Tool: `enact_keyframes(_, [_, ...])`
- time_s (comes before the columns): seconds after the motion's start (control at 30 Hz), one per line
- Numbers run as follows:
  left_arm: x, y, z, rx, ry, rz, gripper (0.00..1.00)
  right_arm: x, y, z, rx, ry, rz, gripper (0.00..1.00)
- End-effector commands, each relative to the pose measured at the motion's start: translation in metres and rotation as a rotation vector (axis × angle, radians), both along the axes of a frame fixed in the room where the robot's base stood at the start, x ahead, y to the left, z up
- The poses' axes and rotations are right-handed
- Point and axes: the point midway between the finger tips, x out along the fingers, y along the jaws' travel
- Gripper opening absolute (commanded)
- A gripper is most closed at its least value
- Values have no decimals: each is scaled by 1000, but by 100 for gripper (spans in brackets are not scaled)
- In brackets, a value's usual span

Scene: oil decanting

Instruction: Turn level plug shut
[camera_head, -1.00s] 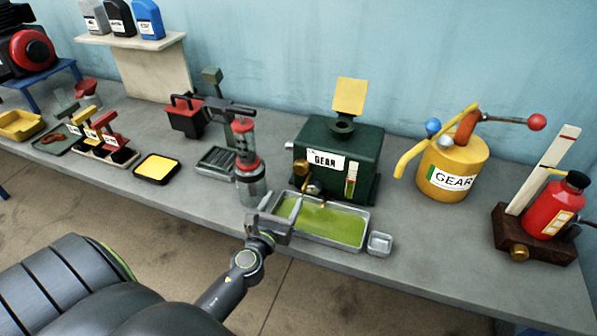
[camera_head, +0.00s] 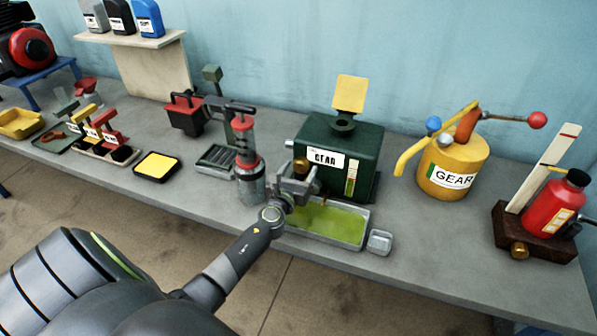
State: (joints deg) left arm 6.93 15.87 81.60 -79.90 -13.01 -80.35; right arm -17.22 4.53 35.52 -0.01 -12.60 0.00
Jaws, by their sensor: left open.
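The dark green GEAR box (camera_head: 365,145) stands on the bench with its yellow lid raised. A round brass plug (camera_head: 301,165) sits low on its front, left of the sight gauge (camera_head: 351,179); I take it for the level plug. My left gripper (camera_head: 305,180) is open in front of the box, its fingers just around or below the brass plug. I cannot tell whether they touch it. The gripper hides the lower front of the box. A small brownish part (camera_head: 323,200) shows just right of the fingers. My right gripper is not in view.
A metal tray (camera_head: 368,225) with green-yellow oil lies below the box, under my gripper. A small dish (camera_head: 379,242) is at its right. A red-topped clear pump (camera_head: 249,170) stands close left of my gripper. A yellow GEAR can (camera_head: 453,160) stands right.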

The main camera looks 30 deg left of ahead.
Motion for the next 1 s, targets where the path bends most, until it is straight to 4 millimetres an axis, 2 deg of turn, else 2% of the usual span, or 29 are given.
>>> enact_keyframes(0.07, [0,0,0,0,0,0,65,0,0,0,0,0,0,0])
enact_keyframes(0.4, [0,0,0,0,0,0,21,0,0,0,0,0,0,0])
enact_keyframes(0.73, [0,0,0,-40,-11,0,20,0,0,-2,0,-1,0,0])
enact_keyframes(1.0, [0,-1,-1,-204,-50,-1,20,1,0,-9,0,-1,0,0])
